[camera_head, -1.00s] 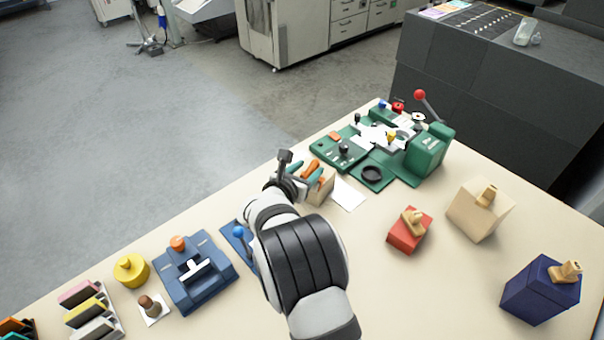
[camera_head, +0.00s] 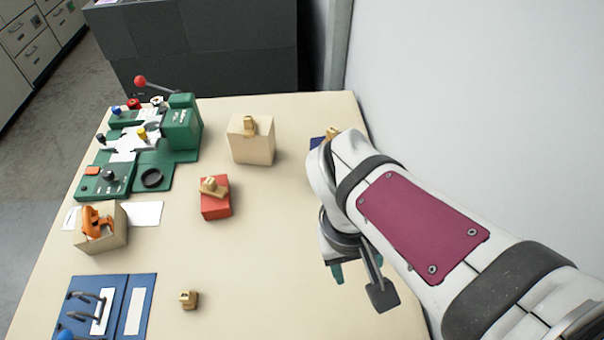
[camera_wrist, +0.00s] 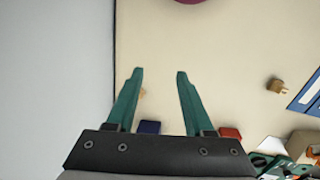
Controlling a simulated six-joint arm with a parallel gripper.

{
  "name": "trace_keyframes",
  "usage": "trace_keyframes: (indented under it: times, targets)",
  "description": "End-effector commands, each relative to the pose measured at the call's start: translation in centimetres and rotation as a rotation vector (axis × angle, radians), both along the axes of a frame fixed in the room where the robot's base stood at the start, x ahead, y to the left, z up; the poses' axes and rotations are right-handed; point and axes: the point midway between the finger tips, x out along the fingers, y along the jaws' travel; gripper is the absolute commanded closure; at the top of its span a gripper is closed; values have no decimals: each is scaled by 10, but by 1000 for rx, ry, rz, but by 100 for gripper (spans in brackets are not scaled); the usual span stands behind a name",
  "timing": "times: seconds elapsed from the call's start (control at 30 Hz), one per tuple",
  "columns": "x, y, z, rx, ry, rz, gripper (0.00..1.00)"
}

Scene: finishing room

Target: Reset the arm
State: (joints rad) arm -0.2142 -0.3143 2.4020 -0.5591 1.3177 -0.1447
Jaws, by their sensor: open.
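My gripper (camera_head: 350,274) is at the right side of the table in the head view, partly hidden by my own arm. In the wrist view its two teal fingers (camera_wrist: 160,73) are spread apart, with nothing between their tips but pale tabletop. The gripper holds nothing. My white arm with a dark red panel runs from the lower right and hides part of a dark blue box (camera_head: 317,142) with a wooden stamp (camera_head: 332,134) at the table's far right.
A white wall (camera_head: 450,90) stands close on the right. A beige box (camera_head: 251,148), a red box (camera_head: 216,207), a small wooden block (camera_head: 188,299), a green machine (camera_head: 182,130), an orange tool (camera_head: 95,224) in an open box and a blue fixture (camera_head: 141,290) occupy the table. Its middle is clear.

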Motion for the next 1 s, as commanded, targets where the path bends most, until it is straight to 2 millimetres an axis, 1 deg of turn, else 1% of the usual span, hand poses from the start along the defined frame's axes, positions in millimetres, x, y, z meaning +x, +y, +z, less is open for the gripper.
trace_keyframes:
  times: [0.03, 0.1, 0.2, 1.0]
  targets:
    - [-25, 5, -1, 104, -8, -205, 48]
    - [-47, 19, -3, 228, -5, -424, 48]
    - [-57, 32, -3, 310, -4, -562, 48]
    - [-57, 33, -3, 319, -2, -572, 48]
